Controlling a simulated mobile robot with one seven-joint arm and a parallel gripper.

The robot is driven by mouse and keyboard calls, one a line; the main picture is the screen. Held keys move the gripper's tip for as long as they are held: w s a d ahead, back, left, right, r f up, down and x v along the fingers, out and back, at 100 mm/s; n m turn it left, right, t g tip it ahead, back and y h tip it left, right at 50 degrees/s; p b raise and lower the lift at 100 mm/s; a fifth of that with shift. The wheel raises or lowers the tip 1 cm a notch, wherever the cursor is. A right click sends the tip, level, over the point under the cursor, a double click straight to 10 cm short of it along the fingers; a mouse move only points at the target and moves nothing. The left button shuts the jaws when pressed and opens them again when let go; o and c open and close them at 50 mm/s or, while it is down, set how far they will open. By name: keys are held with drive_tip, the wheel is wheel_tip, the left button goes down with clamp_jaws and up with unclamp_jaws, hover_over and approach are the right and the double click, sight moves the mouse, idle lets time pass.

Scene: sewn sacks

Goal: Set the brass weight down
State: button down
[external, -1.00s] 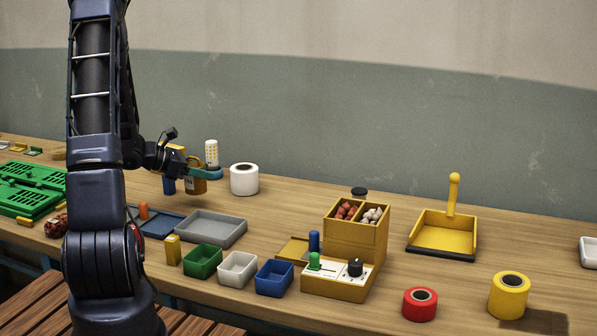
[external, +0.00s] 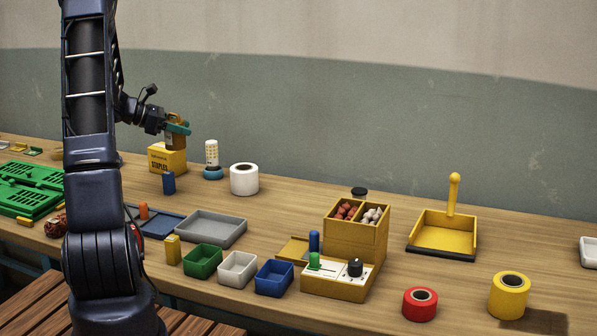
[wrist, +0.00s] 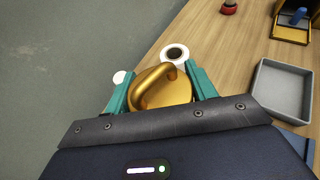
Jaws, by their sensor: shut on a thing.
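The brass weight (wrist: 175,95) is a golden disc with a loop handle on top. In the wrist view it sits between the two teal fingers of my gripper (wrist: 160,92), which is shut on it. In the external view my gripper (external: 177,128) is raised over the back left of the bench, above or just in front of a yellow box (external: 168,160).
A white perforated cylinder on a blue base (external: 211,160) and a white roll (external: 244,180) stand right of the yellow box. A small blue block (external: 169,183) stands in front of it. A grey tray (external: 210,230) and small bins lie nearer.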

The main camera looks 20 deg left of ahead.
drive_tip(key=w+a+r+m+g+h, duration=0.1)
drive_tip(key=a+r, duration=0.2)
drive_tip(key=a, duration=0.4)
drive_tip(key=a+r+m+g, duration=0.1)
drive_tip(key=a+r, duration=0.2)
drive_tip(key=a, duration=0.5)
wheel_tip(320, 180, down, 20)
idle(0.3)
drive_tip(key=shift+f, duration=0.15)
drive_tip(key=shift+c, duration=2.4)
unclamp_jaws()
drive_tip(key=shift+f, duration=0.1)
